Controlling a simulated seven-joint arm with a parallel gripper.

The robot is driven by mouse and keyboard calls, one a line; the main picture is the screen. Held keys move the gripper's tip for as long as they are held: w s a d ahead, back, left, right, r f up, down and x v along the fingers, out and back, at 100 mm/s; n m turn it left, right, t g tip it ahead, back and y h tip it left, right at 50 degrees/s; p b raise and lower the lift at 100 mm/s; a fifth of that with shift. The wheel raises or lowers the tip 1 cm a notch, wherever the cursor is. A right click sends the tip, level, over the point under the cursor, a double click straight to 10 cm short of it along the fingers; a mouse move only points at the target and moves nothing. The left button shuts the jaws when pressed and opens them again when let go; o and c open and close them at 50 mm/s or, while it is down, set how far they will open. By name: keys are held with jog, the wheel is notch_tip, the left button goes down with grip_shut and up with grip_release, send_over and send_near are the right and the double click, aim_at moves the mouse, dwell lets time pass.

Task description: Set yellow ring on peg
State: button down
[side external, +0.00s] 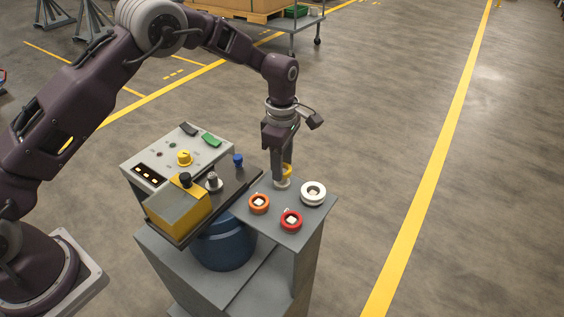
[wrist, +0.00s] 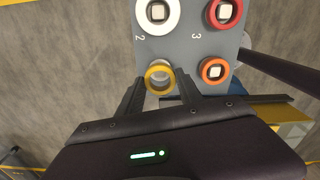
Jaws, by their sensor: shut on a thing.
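My gripper (side external: 281,172) points down over the grey stand top. It is shut on the yellow ring (side external: 288,170), which shows between the two fingertips in the wrist view (wrist: 150,74). A pale round stand base (side external: 282,184) shows directly below the ring in the side view. The fingers partly hide the ring and the peg, so I cannot tell whether the ring is around the peg.
A white ring (side external: 313,194), a red ring (side external: 291,221) and an orange ring (side external: 259,204) sit around pale square-topped pegs close by. Left of them are a yellow box (side external: 178,212), a control panel (side external: 160,160) and a blue knob (side external: 238,160). Open floor lies right.

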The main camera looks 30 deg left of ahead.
jog(key=shift+f, duration=1.35)
dwell(0.7)
jog(key=c, duration=0.7)
grip_release()
jog(key=shift+o, duration=0.2)
jog(key=o, duration=0.4)
jog(key=shift+o, duration=0.2)
notch_tip(320, 180, up, 8)
